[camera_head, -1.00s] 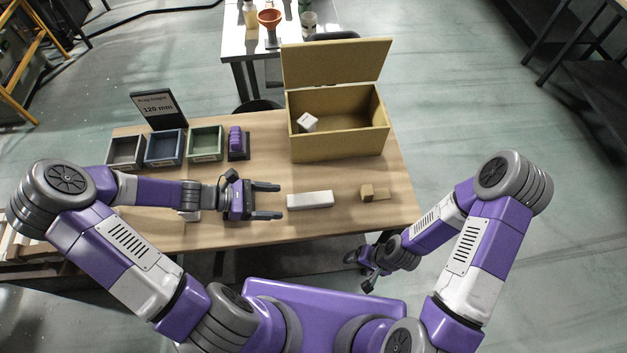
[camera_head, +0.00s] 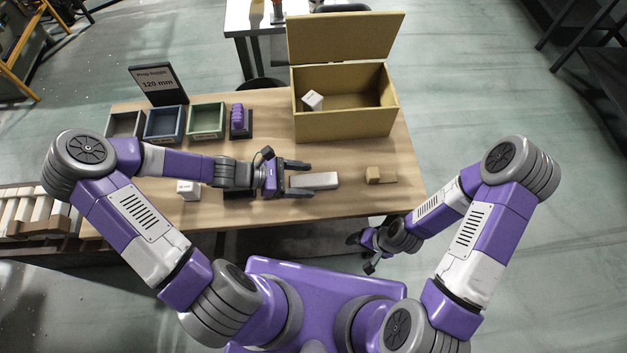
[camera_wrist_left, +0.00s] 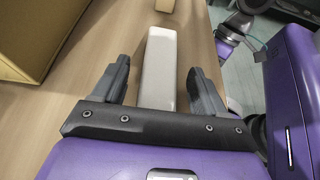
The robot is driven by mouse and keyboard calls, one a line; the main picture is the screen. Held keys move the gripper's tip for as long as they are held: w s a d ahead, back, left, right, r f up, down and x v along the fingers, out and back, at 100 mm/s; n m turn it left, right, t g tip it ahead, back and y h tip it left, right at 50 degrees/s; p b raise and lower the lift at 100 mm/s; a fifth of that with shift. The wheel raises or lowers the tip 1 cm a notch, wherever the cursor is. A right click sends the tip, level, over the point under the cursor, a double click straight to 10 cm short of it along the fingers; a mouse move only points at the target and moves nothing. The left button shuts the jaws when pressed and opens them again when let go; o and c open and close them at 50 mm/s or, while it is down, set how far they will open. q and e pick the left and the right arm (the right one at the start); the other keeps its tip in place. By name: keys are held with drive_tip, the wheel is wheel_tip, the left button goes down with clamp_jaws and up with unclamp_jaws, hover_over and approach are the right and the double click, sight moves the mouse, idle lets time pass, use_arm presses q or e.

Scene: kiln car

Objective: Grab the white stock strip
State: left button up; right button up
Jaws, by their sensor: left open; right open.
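The white stock strip (camera_head: 322,180) lies flat on the wooden table, pointing left to right in the head view. My left gripper (camera_head: 301,179) is open, with its fingers on either side of the strip's left end. In the left wrist view the strip (camera_wrist_left: 159,65) runs between the two open fingers (camera_wrist_left: 156,82), with a gap visible on both sides. My right gripper (camera_head: 362,249) is open and empty, off the table's front edge, and it is small in the view.
An open cardboard box (camera_head: 345,125) with a small white block (camera_head: 312,100) inside stands at the back right. Three bins, including a blue one (camera_head: 164,137), and a sign (camera_head: 158,85) stand at the back left. A white cube (camera_head: 188,190) sits near my left forearm.

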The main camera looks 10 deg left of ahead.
use_arm(q)
drive_tip(key=c, duration=1.1)
